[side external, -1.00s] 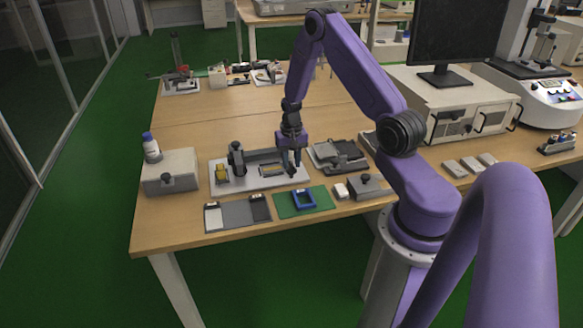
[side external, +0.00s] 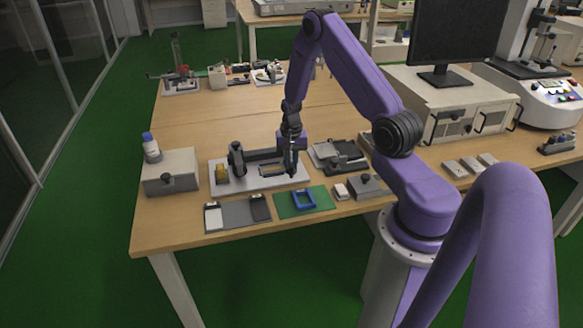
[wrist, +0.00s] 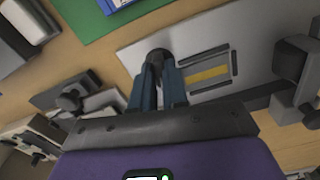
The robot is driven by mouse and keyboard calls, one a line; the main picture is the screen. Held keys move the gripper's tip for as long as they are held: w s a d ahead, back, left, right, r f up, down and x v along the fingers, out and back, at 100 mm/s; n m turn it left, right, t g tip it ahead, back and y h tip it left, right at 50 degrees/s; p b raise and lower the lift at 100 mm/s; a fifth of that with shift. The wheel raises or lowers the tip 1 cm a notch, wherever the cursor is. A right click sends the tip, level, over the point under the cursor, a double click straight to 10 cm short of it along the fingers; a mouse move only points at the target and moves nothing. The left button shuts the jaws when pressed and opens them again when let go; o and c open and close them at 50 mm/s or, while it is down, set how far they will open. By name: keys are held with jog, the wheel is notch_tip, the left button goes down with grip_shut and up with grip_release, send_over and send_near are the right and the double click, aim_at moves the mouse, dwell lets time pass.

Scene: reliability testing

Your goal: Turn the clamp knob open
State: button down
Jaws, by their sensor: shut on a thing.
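The clamp fixture is a light grey plate (side external: 262,185) near the table's front, with a dark post and bar (side external: 237,158) along its back. Its dark round knob (wrist: 158,55) sits near one end of the plate in the wrist view. My gripper (side external: 291,170) points down over the plate's right end. In the wrist view its blue-grey fingers (wrist: 159,75) are shut on the knob, one on each side, and hide part of it. A flat piece with a yellow strip (wrist: 207,75) lies beside the knob between dark rails.
A green mat with a blue frame (side external: 304,200) and a grey mat (side external: 238,215) lie in front. A grey block with a bottle (side external: 170,171) stands left. A dark fixture (side external: 340,155) and small box (side external: 367,187) stand close right.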

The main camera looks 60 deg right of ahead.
aim_at(291, 164)
jog(key=m, duration=0.8)
jog(key=shift+a, duration=0.1)
jog(key=m, duration=0.4)
jog(key=shift+w, duration=0.1)
jog(key=shift+m, duration=1.8)
jog(key=c, duration=1.3)
grip_release()
jog(key=shift+r, duration=2.25)
